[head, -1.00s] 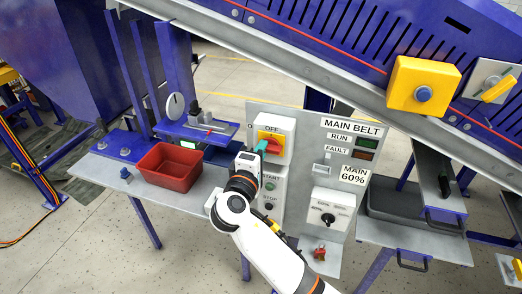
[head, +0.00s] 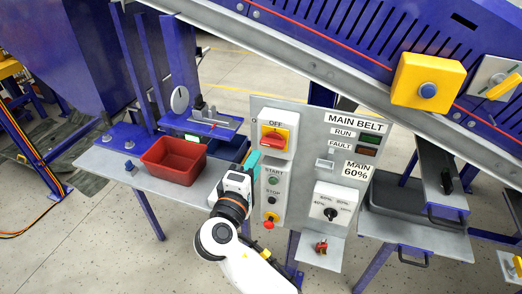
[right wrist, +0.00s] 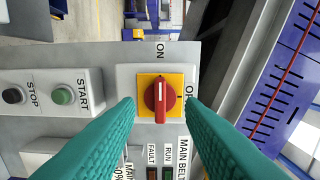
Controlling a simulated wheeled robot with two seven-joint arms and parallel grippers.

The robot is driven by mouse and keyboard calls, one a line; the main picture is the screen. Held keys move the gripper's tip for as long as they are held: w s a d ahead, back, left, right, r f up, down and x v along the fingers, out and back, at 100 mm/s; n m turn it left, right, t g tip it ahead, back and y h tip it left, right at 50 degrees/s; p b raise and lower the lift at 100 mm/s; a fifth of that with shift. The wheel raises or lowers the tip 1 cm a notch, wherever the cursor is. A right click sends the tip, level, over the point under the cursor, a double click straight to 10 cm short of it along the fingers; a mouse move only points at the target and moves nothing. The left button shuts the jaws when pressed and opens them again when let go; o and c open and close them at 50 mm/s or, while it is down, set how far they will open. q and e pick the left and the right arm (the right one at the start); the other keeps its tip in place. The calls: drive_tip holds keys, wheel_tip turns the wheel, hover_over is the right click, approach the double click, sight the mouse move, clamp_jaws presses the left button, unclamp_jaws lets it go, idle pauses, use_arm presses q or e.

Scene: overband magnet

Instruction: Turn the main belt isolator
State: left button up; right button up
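The main belt isolator is a red handle (head: 273,139) on a yellow plate, on a white box at the upper left of the grey control panel. In the right wrist view the red handle (right wrist: 160,98) lies crosswise to the OFF direction, its white mark towards the ON label. My right gripper (head: 252,161) is just below and left of the isolator in the head view, apart from it. In the right wrist view its teal fingers (right wrist: 160,108) are spread, with the handle between them in the picture and nothing held. My left gripper is out of view.
Below the isolator are START and STOP buttons (head: 272,190) and a red knob (head: 268,224). A speed dial (head: 330,213) is to the right. A red bin (head: 173,160) stands on the left bench. The blue conveyor frame (head: 330,50) runs above the panel.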

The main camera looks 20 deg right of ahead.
drive_tip(key=shift+v, duration=2.15)
wheel_tip(320, 180, down, 21)
drive_tip(key=w+n+g+y+b, duration=0.2)
drive_tip(key=n+y+b, duration=0.1)
drive_tip(key=y, duration=0.1)
drive_tip(key=s+d+f+m+g+y+b, duration=0.1)
drive_tip(key=s+f+g+y, duration=0.2)
drive_tip(key=f, duration=0.9)
drive_tip(key=s+d+f+g+b, duration=0.15)
drive_tip(key=s+f, duration=0.35)
drive_tip(key=f, duration=0.7)
drive_tip(key=s+d+f+m+g+y+b, duration=0.1)
drive_tip(key=s+d+f+m+g, duration=0.1)
drive_tip(key=s+f, duration=0.6)
drive_tip(key=s+d+f+m+g+y+b, duration=0.1)
drive_tip(key=s+d+f+m+g, duration=0.2)
drive_tip(key=s+f, duration=0.6)
drive_tip(key=s+d+f+m+g+y+b, duration=0.1)
drive_tip(key=s+d+f+m, duration=0.4)
drive_tip(key=s, duration=1.3)
wheel_tip(320, 180, down, 4)
drive_tip(key=d+g+b, duration=0.1)
drive_tip(key=d, duration=0.1)
drive_tip(key=shift+d+f+m, duration=0.2)
drive_tip(key=shift+d+m, duration=0.1)
drive_tip(key=shift+m, duration=0.1)
